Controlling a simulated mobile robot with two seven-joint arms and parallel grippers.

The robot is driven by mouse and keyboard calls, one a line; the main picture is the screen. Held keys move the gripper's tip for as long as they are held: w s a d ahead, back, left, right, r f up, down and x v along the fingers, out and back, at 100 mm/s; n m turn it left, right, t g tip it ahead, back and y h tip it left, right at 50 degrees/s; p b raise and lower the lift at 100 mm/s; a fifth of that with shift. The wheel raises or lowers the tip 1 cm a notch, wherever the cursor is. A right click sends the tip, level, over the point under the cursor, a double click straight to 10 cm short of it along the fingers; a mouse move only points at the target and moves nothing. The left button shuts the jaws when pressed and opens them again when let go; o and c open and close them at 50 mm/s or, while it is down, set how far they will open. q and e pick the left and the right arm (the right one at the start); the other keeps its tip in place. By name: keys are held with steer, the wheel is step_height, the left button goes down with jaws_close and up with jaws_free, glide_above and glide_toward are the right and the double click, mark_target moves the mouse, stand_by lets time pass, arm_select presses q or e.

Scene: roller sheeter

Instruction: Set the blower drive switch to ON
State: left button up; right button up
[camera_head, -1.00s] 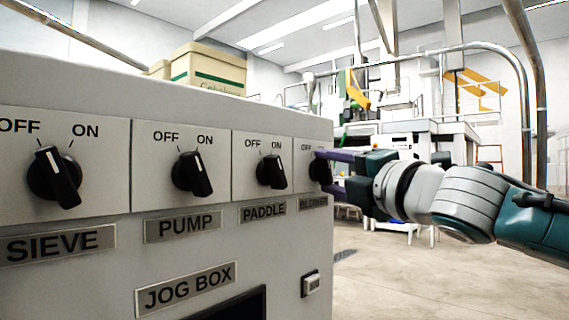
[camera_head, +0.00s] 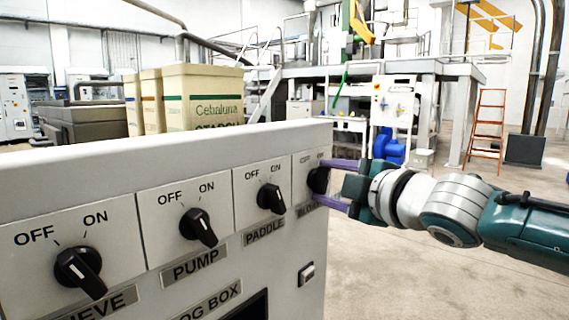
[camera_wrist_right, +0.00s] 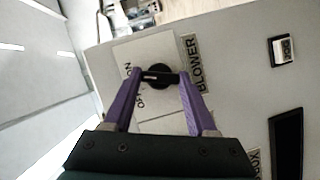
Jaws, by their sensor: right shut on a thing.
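The blower drive switch (camera_head: 318,181) is a black rotary knob at the right end of the panel's row of switches. It also shows in the right wrist view (camera_wrist_right: 158,77), beside its BLOWER label (camera_wrist_right: 194,63). My right gripper (camera_head: 338,184) has its two purple fingers on either side of the knob and is shut on it. In the right wrist view, the fingertips (camera_wrist_right: 160,78) meet the ends of the knob's handle. The fingers partly cover the OFF and ON marks, and I cannot tell exactly which mark the handle points to. My left gripper is not in view.
The SIEVE knob (camera_head: 80,271), PUMP knob (camera_head: 198,227) and PADDLE knob (camera_head: 271,198) sit to the left on the same panel. A small rocker switch (camera_head: 306,273) is below the blower. Boxes (camera_head: 203,97) stand behind the panel.

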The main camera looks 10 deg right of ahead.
stand_by(0.3)
steer(key=o, duration=1.4)
steer(key=shift+c, duration=0.2)
steer(key=shift+s, duration=0.1)
steer(key=shift+s+d+p, duration=0.15)
steer(key=shift+s+p, duration=0.15)
steer(key=shift+p, duration=0.1)
steer(key=p+v, duration=0.2)
steer(key=v, duration=0.7)
steer(key=shift+s+r, duration=0.1)
